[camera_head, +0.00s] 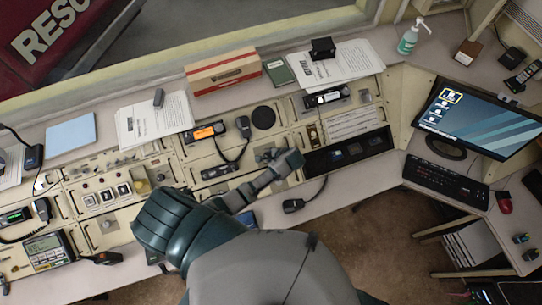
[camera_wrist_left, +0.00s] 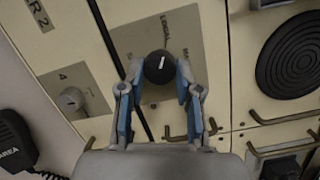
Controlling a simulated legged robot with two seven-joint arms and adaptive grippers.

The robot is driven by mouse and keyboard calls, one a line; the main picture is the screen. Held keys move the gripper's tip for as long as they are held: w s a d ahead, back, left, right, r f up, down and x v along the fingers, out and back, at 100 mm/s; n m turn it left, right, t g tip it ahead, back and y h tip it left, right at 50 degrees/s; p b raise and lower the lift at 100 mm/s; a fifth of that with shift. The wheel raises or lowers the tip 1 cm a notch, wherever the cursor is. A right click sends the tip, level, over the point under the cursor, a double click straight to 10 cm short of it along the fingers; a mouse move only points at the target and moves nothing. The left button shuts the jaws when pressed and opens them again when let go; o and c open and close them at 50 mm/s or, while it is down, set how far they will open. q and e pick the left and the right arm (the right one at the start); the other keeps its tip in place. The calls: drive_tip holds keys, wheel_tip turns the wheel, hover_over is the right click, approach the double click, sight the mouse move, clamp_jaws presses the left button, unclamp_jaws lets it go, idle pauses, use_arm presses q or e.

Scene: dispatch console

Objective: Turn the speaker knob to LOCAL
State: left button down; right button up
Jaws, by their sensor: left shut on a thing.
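My left gripper (camera_wrist_left: 157,84) is shut on the knob, one blue-padded finger on each side. In the head view my left gripper (camera_head: 268,157) is down at the console panel, and I cannot make out the knob there. My right gripper is not in view.
A pale knob (camera_wrist_left: 71,101) is on the neighbouring plate. A round black speaker grille (camera_wrist_left: 295,55) and brass handles lie to the right. A black handset (camera_wrist_left: 14,143) is at the left.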

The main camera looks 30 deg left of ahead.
use_arm(q)
drive_tip(key=shift+a, duration=0.3)
drive_tip(key=c, duration=0.8)
unclamp_jaws()
drive_tip(key=shift+a+f, duration=0.1)
drive_tip(key=v, duration=1.1)
drive_tip(key=shift+d+r, duration=0.25)
drive_tip(key=shift+r, duration=0.1)
drive_tip(key=shift+a, duration=0.1)
